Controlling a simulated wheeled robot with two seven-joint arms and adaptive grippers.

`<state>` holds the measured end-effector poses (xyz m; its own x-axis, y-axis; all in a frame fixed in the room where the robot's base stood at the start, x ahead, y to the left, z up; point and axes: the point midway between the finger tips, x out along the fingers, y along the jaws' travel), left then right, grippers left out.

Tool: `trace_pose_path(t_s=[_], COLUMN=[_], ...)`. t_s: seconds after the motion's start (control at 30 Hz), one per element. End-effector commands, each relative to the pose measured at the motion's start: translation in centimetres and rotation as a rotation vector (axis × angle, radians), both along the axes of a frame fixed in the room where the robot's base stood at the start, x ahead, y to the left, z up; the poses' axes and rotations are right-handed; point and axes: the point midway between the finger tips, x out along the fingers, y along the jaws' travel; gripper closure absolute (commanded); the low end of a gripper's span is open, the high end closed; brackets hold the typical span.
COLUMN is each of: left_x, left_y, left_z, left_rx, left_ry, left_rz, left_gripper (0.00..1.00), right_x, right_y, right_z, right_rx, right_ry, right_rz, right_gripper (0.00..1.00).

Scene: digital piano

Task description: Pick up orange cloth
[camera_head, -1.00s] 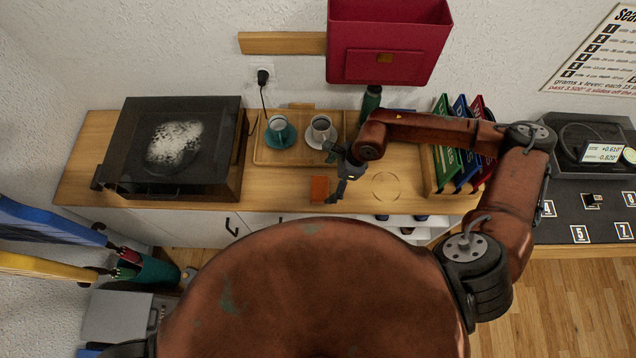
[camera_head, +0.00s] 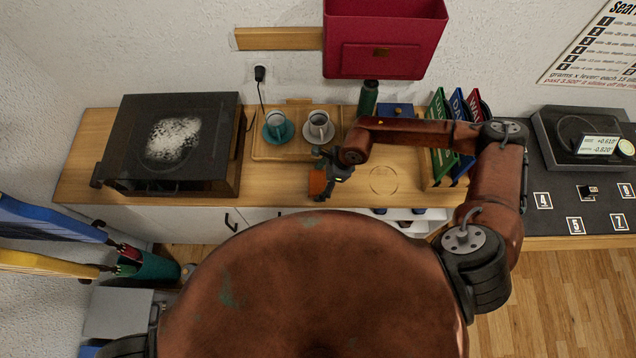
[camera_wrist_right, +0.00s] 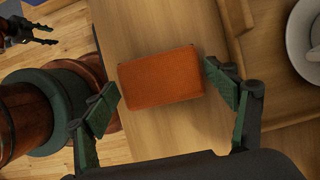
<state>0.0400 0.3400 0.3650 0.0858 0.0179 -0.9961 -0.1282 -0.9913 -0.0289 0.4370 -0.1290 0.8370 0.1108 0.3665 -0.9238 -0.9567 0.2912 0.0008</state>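The orange cloth (camera_head: 317,183) is a small folded block lying on the wooden counter (camera_head: 280,188), near its front edge. It also shows whole in the right wrist view (camera_wrist_right: 160,77). My right gripper (camera_head: 325,182) is down at the cloth. In the right wrist view its fingers (camera_wrist_right: 163,82) are spread, one at each short side of the cloth, very close to it; firm contact cannot be made out. My left gripper (camera_wrist_right: 42,33) shows small at the top left of the right wrist view, its fingers apart and empty; the head view does not show it.
A wooden tray (camera_head: 297,151) with a teal cup (camera_head: 276,123) and a white cup (camera_head: 319,124) stands just behind the cloth. A dark green bottle (camera_head: 368,98) and upright coloured folders (camera_head: 450,130) are to the right. A black-topped box (camera_head: 170,145) is at left.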

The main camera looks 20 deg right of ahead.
Motion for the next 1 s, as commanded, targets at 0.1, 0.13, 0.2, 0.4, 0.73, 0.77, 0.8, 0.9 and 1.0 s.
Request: trace_pose_path(t_s=[0.1,0.13,0.2,0.4,0.73,0.77,0.8,0.9,1.0], left_x=[-0.7,-0.8,-0.8,-0.6,0.0,0.0,0.0,0.0,0.0], left_y=[0.0,0.0,0.0,0.0,0.0,0.0,0.0,0.0,-0.1], left_z=[0.0,0.0,-0.1,0.0,0.0,0.0,0.0,0.0,-0.1], left_rx=[0.000,0.000,0.000,0.000,0.000,0.000,0.000,0.000,-0.001], left_ry=[0.009,0.010,0.010,0.008,0.001,0.000,0.000,0.000,0.001], left_rz=[0.001,0.001,0.002,0.001,0.000,0.000,0.000,0.001,0.001], left_gripper=[0.60,0.60,0.60,0.60,0.60,0.60,0.60,0.60,0.60], right_x=[0.0,0.0,0.0,0.0,0.1,0.1,0.1,0.1,-0.8], right_y=[0.0,0.0,0.0,0.0,0.0,0.0,0.0,0.0,-1.0], right_z=[0.0,0.0,0.0,0.0,0.7,0.9,1.3,2.7,4.4], right_rx=[0.000,0.000,0.000,0.000,0.001,0.001,0.001,0.000,-0.002], right_ry=[0.000,0.000,0.000,0.000,-0.002,-0.003,-0.003,-0.004,-0.002], right_rz=[0.000,0.000,0.000,0.000,0.001,0.000,0.000,0.001,-0.001], right_gripper=[0.31,0.33,0.38,0.49,0.49,0.49,0.49,0.49,0.49])
